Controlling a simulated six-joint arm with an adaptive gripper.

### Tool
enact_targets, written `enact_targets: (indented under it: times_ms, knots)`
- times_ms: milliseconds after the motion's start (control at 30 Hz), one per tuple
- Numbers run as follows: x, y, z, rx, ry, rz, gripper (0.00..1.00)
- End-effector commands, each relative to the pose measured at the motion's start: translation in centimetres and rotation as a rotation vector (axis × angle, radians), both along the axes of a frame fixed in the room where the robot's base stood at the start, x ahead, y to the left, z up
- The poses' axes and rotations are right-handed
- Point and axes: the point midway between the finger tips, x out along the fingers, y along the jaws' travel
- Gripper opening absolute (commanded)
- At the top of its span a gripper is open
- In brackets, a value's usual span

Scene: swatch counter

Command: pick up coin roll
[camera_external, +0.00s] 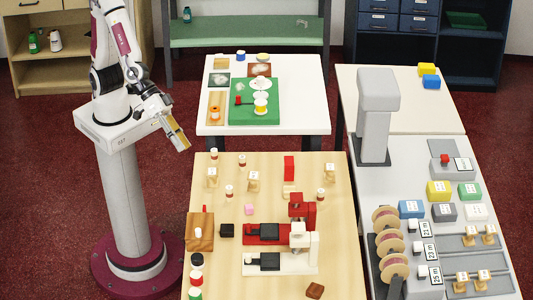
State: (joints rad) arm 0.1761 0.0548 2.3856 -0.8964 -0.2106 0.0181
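I cannot pick out the coin roll for certain at this size. Small upright cylinders with red and white bands stand on the wooden table (330,255): one at the back left (214,158), one beside it (242,160), one nearer the middle (229,191) and one at the right (321,194). My gripper (184,147) hangs in the air left of the white table, pointing down to the right. It is apart from the tables. A tan and grey part shows at its end; whether the fingers are open or hold anything is unclear.
Red and white machines (301,215) stand on the wooden table near a wooden block (200,232). A white table (305,115) with a green mat (240,115) stands behind. A tall grey machine (376,105) and a grey counter (420,190) stand right. Dark red floor lies between.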

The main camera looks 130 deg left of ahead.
Motion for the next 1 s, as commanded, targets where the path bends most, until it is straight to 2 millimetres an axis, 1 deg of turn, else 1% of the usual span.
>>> enact_targets:
  times_ms: [33,233,333,467,667,800,1000]
  knots:
    - [0.4,0.4,-1.0,0.005,0.006,0.035,0.36]
    - [1.5,2.9,-4.3,0.041,0.01,0.185,0.36]
    - [1.7,4.2,-5.9,0.069,0.015,0.261,0.36]
    - [1.4,6.1,-8.1,0.118,0.025,0.359,0.36]
    - [0.1,8.9,-11.1,0.215,0.043,0.503,0.36]
    - [-1.5,10.7,-12.9,0.299,0.06,0.592,0.36]
    - [-4.0,12.3,-14.9,0.426,0.082,0.683,0.36]
